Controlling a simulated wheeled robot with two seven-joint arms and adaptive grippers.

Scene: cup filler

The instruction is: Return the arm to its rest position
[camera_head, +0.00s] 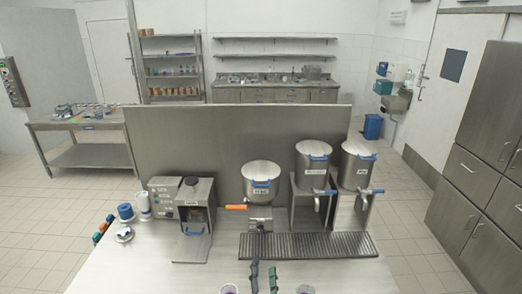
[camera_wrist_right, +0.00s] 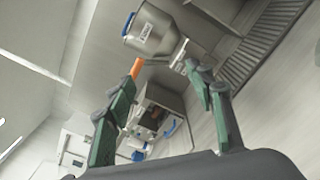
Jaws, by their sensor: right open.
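My right gripper (camera_head: 263,269) shows at the bottom middle of the head view, over the front part of the steel table (camera_head: 150,265). Its two dark green fingers are apart with nothing between them. In the wrist view the open fingers (camera_wrist_right: 159,78) point toward the steel dispenser with the orange handle (camera_wrist_right: 146,30), with a visible gap to it. In the head view this dispenser (camera_head: 261,172) stands beyond the gripper. My left gripper is not in view.
Two cups (camera_head: 229,289) (camera_head: 305,289) are cut off at the bottom edge. A dark drip grate (camera_head: 308,246) lies before two tap dispensers (camera_head: 313,150) (camera_head: 357,160). An open-doored steel machine (camera_head: 193,205) stands left. Blue-and-white containers (camera_head: 126,212) are at the far left. The front left table is clear.

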